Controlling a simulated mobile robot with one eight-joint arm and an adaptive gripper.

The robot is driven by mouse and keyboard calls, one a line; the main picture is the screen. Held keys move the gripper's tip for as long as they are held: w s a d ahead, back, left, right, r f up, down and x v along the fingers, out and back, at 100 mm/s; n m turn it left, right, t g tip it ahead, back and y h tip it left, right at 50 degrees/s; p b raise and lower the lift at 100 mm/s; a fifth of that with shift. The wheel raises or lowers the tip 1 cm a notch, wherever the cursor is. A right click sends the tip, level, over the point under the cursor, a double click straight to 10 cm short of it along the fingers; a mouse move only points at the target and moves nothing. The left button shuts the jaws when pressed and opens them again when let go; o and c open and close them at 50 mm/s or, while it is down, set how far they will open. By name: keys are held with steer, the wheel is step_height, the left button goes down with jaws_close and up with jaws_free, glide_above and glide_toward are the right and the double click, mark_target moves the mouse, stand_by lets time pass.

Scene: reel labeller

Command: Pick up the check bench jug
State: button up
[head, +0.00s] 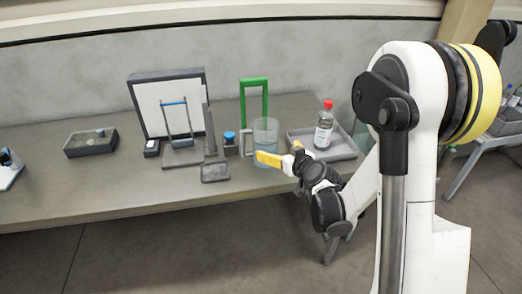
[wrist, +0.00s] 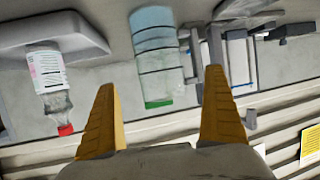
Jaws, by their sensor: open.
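The jug, a clear, faintly blue cylinder with a handle on its left, stands upright on the bench in the head view (head: 266,132). In the wrist view, which is upside down, the jug (wrist: 154,42) lies in line with the gap between my fingers, its handle to the right. My gripper (head: 277,150) is open and empty, its yellow fingers in front of the jug; one finger covers part of the jug's lower side. The fingers also show in the wrist view (wrist: 160,82). I cannot tell whether they touch the jug.
A green frame (head: 254,83) stands behind the jug. To the right, a grey tray (head: 345,152) holds a red-capped bottle (head: 325,126). To the left are a small blue-capped jar (head: 229,141), a small grey dish (head: 215,172) and a stand (head: 181,150).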

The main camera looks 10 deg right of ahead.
mark_target(266, 140)
steer(key=shift+w+f, duration=0.2)
steer(key=shift+w, duration=0.05)
steer(key=b+x, duration=0.1)
steer(key=x, duration=0.2)
steer(key=b+x, duration=0.1)
steer(key=x, duration=0.3)
steer(key=b+x, duration=0.1)
steer(key=x, duration=0.2)
steer(key=shift+w+a+r, duration=0.1)
steer(key=shift+w+r, duration=0.2)
steer(key=shift+w, duration=0.1)
steer(key=shift+c, duration=0.3)
steer(key=c, duration=1.1)
